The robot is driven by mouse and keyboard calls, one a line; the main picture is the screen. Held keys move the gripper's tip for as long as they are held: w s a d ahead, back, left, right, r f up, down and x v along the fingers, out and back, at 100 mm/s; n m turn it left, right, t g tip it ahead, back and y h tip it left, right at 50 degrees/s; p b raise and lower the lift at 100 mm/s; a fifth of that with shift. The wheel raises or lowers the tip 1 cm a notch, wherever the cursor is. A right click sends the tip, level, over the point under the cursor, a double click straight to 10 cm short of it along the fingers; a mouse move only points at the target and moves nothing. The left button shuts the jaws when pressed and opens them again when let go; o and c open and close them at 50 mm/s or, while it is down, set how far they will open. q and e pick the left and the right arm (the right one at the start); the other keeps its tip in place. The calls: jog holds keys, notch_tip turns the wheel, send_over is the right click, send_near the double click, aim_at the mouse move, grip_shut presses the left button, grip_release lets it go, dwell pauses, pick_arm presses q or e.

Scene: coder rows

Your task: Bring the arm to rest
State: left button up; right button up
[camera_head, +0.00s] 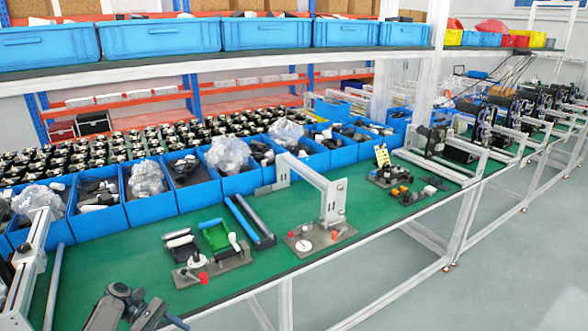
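A dark grey part of my own arm (122,298) shows at the bottom left edge of the head view, over the near edge of the green workbench (290,258). It seems to be my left arm with its gripper (150,316), partly cut off by the frame. I cannot make out whether its fingers are open or shut. No object is clearly seen in it. My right arm and gripper are not in view.
A fixture with a red knob (203,278) and a white-framed fixture (332,205) stand on the bench. A row of blue bins (152,208) holds dark parts and plastic bags behind them. Blue crates (265,34) fill the shelf above. Bare green surface lies between fixtures.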

pick_arm(q)
jog(key=s+f+t+y+b, duration=0.15)
jog(key=s+f, duration=0.35)
jog(key=f, duration=0.8)
jog(key=s+f+y+b, duration=0.3)
jog(key=s+f, duration=0.2)
jog(key=f, duration=0.8)
jog(key=s+f+m+y+b, duration=0.4)
jog(key=s+f+m+y, duration=0.1)
jog(key=s+f, duration=1.35)
jog(key=s+f+m+t+y+b, duration=0.1)
jog(key=s+f+m, duration=0.4)
jog(key=s, duration=0.6)
jog(key=s+d+f+m+t+y+b, duration=0.1)
jog(key=s+f+m+t+y+b, duration=0.1)
jog(key=s+f, duration=0.7)
jog(key=s+m+y+b, duration=0.1)
jog(key=s+m+b, duration=0.1)
jog(key=m, duration=0.1)
jog(key=shift+d, duration=0.15)
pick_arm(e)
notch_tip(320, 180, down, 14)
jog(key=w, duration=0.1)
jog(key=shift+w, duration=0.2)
